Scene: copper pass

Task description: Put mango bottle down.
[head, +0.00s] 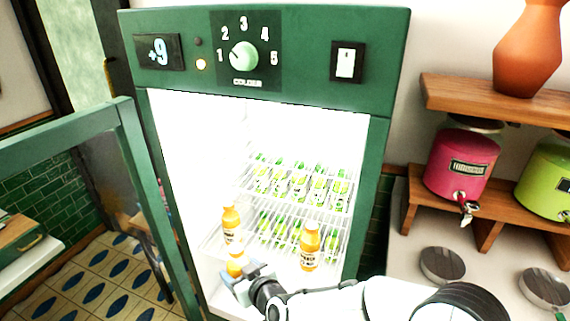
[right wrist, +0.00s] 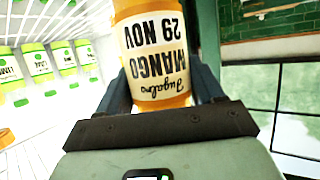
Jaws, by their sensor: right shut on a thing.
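My right gripper (head: 242,283) is shut on a mango bottle (head: 236,264) at the front of the open fridge. Only an orange part of this bottle shows beside the fingers in the head view. In the right wrist view the held mango bottle (right wrist: 155,50) fills the space between the fingers (right wrist: 160,92), its label upside down in the picture. Whether its base touches a shelf is hidden. Another mango bottle (head: 231,229) shows just above and behind it, and one more (head: 310,246) stands to the right. My left gripper is not in view.
The fridge (head: 377,170) has wire shelves with rows of lime bottles (head: 298,187) behind the mango bottles. Its green-framed door (head: 130,150) stands open at left. Pink (head: 462,165) and lime-green (head: 548,180) dispensers stand on a wooden shelf at right.

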